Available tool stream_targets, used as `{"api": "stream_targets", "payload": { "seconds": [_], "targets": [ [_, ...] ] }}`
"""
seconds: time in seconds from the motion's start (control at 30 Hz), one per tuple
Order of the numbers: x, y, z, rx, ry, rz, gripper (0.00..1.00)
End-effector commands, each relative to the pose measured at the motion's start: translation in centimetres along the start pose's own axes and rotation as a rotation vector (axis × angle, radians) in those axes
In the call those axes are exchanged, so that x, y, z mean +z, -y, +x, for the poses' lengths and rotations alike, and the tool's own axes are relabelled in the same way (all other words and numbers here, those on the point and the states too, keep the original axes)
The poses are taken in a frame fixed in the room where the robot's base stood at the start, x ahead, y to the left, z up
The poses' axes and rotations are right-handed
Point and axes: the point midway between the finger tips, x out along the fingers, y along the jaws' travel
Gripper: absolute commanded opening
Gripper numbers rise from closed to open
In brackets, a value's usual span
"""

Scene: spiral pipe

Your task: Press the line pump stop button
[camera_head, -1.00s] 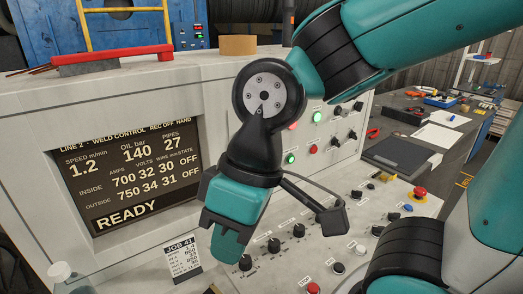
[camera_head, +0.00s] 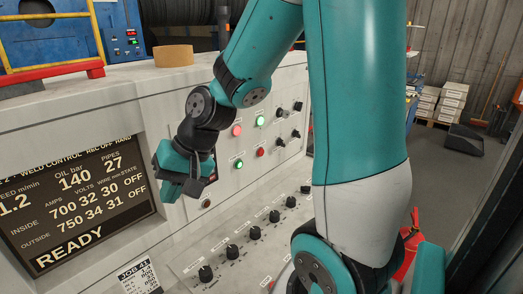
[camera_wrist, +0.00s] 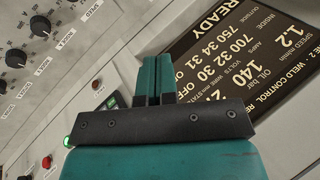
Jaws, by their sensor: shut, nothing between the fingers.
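My gripper (camera_head: 170,188) is shut and empty, in front of the console's upright face just right of the display. In the wrist view its two teal fingers (camera_wrist: 157,78) are together and overlap the display's edge. The upright face has a red button (camera_head: 237,130) and a green one (camera_head: 260,121) above, with another red button (camera_head: 260,152) and green button (camera_head: 239,164) below. A dark red button (camera_head: 206,204) sits lower, near my gripper; it also shows in the wrist view (camera_wrist: 97,83). The labels are too small to read, so I cannot tell which is line pump stop.
The display (camera_head: 70,205) reads READY. Black knobs (camera_head: 232,251) line the sloped desk, with a job card (camera_head: 140,276) at its left. A tape roll (camera_head: 173,55) lies on the console top. My arm hides the desk's right part.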

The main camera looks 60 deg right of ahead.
Motion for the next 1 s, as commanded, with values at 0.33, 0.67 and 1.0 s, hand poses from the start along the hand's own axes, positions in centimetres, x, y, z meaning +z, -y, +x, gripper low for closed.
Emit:
{"api": "stream_targets", "payload": {
  "seconds": [0.33, 0.67, 1.0],
  "targets": [
    [-11.3, -21.1, -4.3, -0.155, -0.439, 1.020, 0.00],
    [-9.7, -35.9, -8.2, -0.313, -0.746, 1.576, 0.00],
    [-9.1, -37.9, -8.6, -0.341, -0.793, 1.648, 0.00]
  ]
}}
